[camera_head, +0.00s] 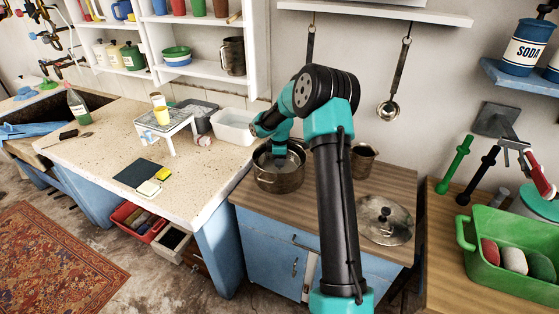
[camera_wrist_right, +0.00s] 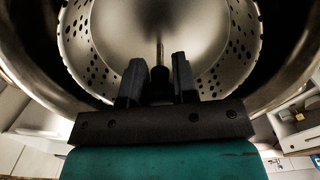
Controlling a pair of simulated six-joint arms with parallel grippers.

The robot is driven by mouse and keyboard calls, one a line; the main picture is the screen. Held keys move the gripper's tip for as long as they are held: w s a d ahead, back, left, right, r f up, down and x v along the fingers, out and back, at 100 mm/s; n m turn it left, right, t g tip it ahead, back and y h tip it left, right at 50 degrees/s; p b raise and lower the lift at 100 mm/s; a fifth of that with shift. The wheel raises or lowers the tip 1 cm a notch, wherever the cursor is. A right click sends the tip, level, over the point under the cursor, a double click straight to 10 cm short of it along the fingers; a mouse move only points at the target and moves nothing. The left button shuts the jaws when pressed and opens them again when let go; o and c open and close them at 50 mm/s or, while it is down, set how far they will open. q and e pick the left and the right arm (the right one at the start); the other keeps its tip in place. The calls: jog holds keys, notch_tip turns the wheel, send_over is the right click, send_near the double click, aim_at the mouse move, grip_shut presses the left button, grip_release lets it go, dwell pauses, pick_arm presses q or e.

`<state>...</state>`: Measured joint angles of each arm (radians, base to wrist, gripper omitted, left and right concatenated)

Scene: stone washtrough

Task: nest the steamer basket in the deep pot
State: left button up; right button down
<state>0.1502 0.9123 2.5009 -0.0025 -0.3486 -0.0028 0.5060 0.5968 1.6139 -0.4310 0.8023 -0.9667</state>
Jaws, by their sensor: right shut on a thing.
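The deep pot (camera_head: 281,181) is a dark metal pot on the wooden counter, left of my right arm in the head view. The steamer basket (camera_wrist_right: 82,52) is a perforated metal bowl with a thin centre post, seen in the right wrist view. It lies within the pot's wide rim (camera_wrist_right: 292,85); how deep it sits I cannot tell. My right gripper (camera_wrist_right: 157,75) is shut on the basket's centre post, pointing down into the pot. In the head view the gripper (camera_head: 280,158) is at the pot's mouth, partly hidden by my arm. My left gripper is not in view.
A metal lid (camera_head: 385,218) lies on the wooden counter (camera_head: 335,222) right of my arm. A small metal jug (camera_head: 363,160) stands behind it. A white basin (camera_head: 233,126) is left of the pot. A green crate (camera_head: 510,255) is far right, and a ladle (camera_head: 390,108) hangs above.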

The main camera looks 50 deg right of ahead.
jog(key=shift+f, duration=0.15)
dwell(0.4)
jog(key=shift+c, duration=1.7)
grip_release()
jog(key=shift+r, duration=3.5)
jog(key=shift+w+r, duration=0.1)
